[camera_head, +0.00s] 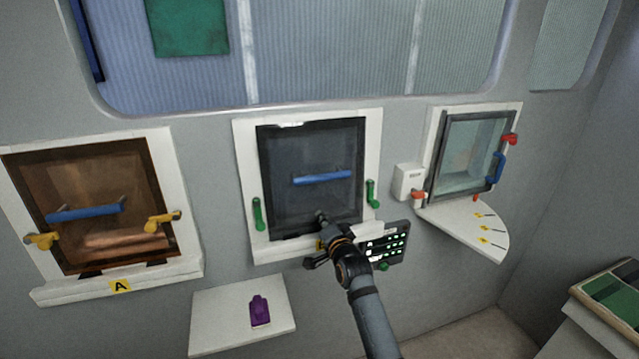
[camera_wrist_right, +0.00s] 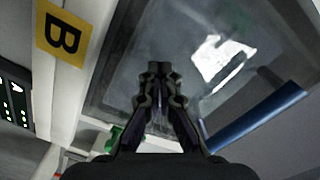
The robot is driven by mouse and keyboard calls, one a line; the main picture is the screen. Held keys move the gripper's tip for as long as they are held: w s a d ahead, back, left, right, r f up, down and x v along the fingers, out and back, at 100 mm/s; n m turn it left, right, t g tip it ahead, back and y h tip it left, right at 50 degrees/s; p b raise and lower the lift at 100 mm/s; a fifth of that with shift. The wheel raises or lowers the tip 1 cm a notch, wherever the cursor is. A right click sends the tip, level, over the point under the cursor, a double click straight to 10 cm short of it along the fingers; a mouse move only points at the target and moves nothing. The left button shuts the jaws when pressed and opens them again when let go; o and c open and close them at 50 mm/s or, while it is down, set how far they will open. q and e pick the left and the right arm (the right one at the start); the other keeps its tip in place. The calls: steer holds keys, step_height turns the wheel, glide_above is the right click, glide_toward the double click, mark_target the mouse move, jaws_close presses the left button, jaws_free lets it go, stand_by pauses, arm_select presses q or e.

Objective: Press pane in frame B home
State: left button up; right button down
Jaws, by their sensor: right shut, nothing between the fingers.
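Frame B (camera_head: 242,190) is the white frame in the middle of the wall in the head view. Its dark grey pane (camera_head: 285,155) sits in the opening, with a blue handle bar (camera_head: 322,178) across it. Green latches (camera_head: 258,214) stand on both sides of the frame. My right gripper (camera_head: 321,218) is shut and empty, with its tips at the lower part of the pane. In the wrist view the closed fingertips (camera_wrist_right: 160,70) lie over the pane (camera_wrist_right: 120,80), beside the yellow B label (camera_wrist_right: 63,33). I cannot tell whether they touch it. My left gripper is not in view.
A dark panel with lit marks (camera_head: 385,243) is right below frame B, close to my right arm. Frame A (camera_head: 170,190), with a brown pane, is at left. A third framed window (camera_head: 470,155) is at right above a white shelf (camera_head: 455,225). A purple object (camera_head: 260,311) lies on a lower shelf (camera_head: 215,320).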

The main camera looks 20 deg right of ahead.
steer(key=shift+w+b, duration=0.6)
steer(key=shift+w, duration=0.75)
stand_by(0.9)
stand_by(0.3)
steer(key=shift+s+p, duration=0.2)
steer(key=shift+p, duration=0.2)
steer(key=shift+s+r+p, duration=0.15)
steer(key=shift+s+p, duration=0.6)
steer(key=shift+s, duration=0.05)
steer(key=s+p, duration=0.4)
steer(key=s, duration=0.3)
steer(key=shift+p, duration=0.3)
steer(key=shift+d, duration=0.1)
